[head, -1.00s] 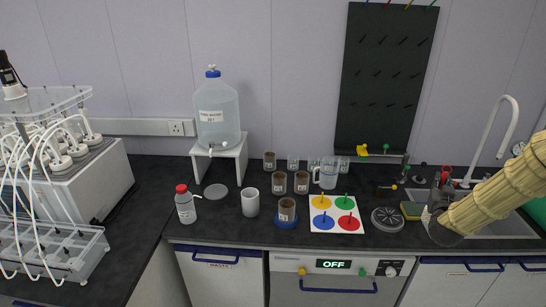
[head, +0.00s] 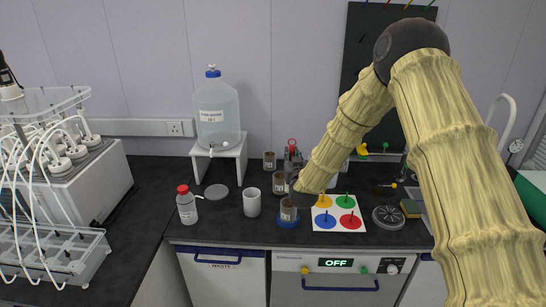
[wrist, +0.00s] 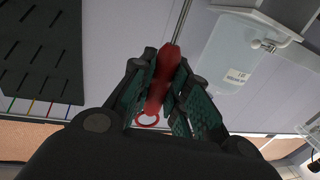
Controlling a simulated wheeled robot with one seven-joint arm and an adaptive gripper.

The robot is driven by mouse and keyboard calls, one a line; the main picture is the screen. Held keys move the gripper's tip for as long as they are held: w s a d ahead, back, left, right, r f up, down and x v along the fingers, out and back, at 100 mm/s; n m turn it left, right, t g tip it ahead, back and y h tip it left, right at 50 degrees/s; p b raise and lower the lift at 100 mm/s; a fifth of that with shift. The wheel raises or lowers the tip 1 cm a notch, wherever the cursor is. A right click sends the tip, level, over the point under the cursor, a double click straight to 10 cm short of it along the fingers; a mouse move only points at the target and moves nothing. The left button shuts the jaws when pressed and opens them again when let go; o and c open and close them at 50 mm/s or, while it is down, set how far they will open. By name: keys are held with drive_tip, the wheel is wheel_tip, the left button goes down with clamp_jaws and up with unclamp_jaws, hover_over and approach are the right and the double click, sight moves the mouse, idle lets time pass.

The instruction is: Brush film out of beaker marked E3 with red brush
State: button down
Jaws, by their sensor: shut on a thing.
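My gripper (head: 294,164) is shut on the red brush (wrist: 163,80). In the wrist view the red handle sits between the fingers, with its loop on one side and a thin rod on the other. In the head view the loop (head: 292,142) points up and the grip is above the front beaker. That beaker (head: 288,214), brown inside with a white label, stands upright on a blue round base (head: 287,222). Its label is too small to read. I cannot tell whether the brush's lower end is inside it; my arm and gripper partly cover this area.
Other brown-filmed beakers (head: 280,189) stand behind. A white cup (head: 252,203) and a red-capped bottle (head: 187,207) are left. A mat with coloured discs (head: 349,221) lies right, near a round drain (head: 388,218). A water carboy (head: 217,112) stands behind on a white stand.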

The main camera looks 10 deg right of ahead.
drive_tip(key=shift+a+f, duration=0.15)
drive_tip(key=shift+f, duration=0.05)
drive_tip(key=shift+f+b, duration=0.55)
drive_tip(key=shift+f, duration=1.3)
drive_tip(key=shift+f+b, duration=3.5)
drive_tip(key=shift+f, duration=1)
drive_tip(key=shift+r, duration=0.15)
